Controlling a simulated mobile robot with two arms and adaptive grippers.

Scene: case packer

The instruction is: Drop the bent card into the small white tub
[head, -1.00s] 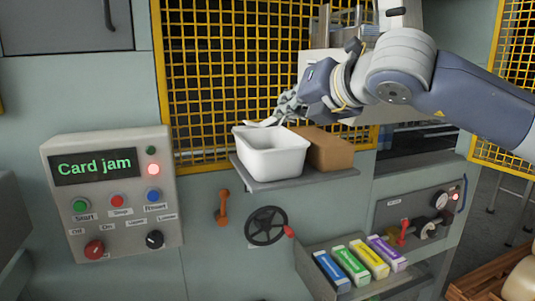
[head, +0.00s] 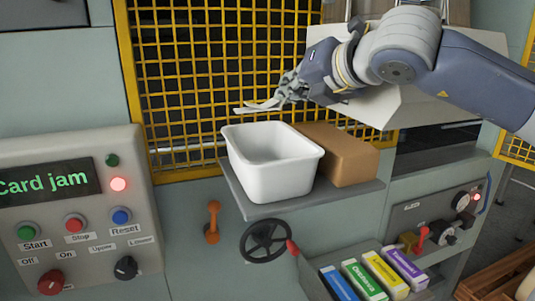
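The small white tub (head: 272,180) stands open and upright on a grey shelf in front of the yellow mesh guard. The part of its inside that shows is empty. My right gripper (head: 277,98) comes in from the right and is above the tub's back edge. It is shut on a thin pale piece, the bent card (head: 254,107), which sticks out to the left above the tub's back rim. The card is apart from the tub. My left gripper is not in view.
A brown box (head: 347,160) stands right beside the tub on the shelf (head: 330,197). The yellow mesh guard (head: 190,95) is close behind. A control panel (head: 75,220) reading "Card jam" is at left, a handwheel (head: 265,241) below, and several coloured cartons (head: 385,270) at lower right.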

